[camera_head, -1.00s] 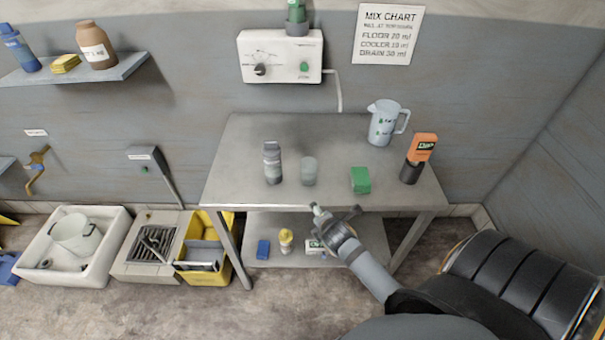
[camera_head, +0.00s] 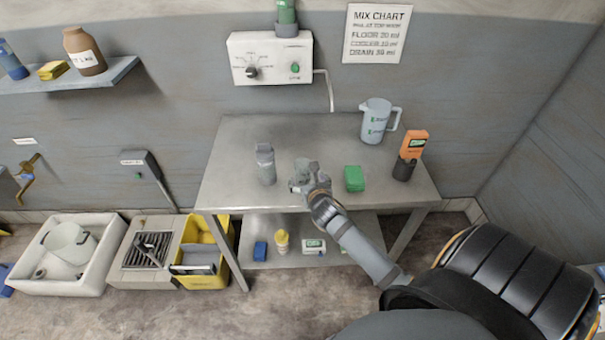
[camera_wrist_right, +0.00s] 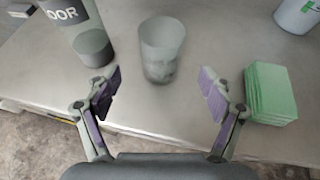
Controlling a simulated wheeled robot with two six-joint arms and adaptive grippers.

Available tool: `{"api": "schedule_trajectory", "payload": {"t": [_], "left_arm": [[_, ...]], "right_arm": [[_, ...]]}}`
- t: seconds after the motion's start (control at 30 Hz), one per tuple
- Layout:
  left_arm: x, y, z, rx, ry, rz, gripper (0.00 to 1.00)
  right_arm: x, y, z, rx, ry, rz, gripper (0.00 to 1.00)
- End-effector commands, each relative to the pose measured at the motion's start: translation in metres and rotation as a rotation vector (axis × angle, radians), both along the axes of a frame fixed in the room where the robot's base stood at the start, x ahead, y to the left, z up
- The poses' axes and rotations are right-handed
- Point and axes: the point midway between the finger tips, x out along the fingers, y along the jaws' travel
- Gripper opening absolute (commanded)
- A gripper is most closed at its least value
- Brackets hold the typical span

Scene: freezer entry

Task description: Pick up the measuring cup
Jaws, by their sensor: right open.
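The measuring cup is a small frosted, see-through cup (camera_wrist_right: 162,50) standing upright on the steel table. In the right wrist view it stands just beyond and between the fingertips of my right gripper (camera_wrist_right: 160,86). The gripper is open, with one finger on each side and a gap to the cup. In the head view my right gripper (camera_head: 306,184) is over the table's front edge and largely hides the cup. My left gripper is not in view.
On the steel table (camera_head: 225,180), a grey bottle (camera_head: 266,164) stands left of the cup and a green sponge stack (camera_head: 354,178) close right. A jug with green marks (camera_head: 376,121) and an orange-topped bottle (camera_head: 411,147) stand farther right. A wall dispenser (camera_head: 270,59) hangs behind.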

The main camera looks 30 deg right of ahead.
Motion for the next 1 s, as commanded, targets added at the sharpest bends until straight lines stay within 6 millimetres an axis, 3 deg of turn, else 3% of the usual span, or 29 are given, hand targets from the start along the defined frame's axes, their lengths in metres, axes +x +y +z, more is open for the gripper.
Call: {"api": "schedule_trajectory", "payload": {"t": [0.1, 0.33, 0.6, 0.9, 1.0], "left_arm": [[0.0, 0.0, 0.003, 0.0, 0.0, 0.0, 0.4], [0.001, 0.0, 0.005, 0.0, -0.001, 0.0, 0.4], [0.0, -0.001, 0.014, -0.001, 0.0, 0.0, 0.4], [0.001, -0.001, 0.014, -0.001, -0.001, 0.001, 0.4], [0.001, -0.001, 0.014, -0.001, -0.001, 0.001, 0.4]], "right_arm": [[0.014, -0.005, -0.006, 0.002, 0.0, -0.002, 0.82], [0.023, -0.008, -0.009, 0.003, 0.0, -0.001, 0.82], [0.059, -0.023, -0.024, 0.003, 0.001, -0.001, 0.82], [0.064, -0.024, -0.027, 0.003, 0.001, 0.0, 0.82], [0.063, -0.024, -0.027, 0.003, 0.001, 0.0, 0.68]]}}
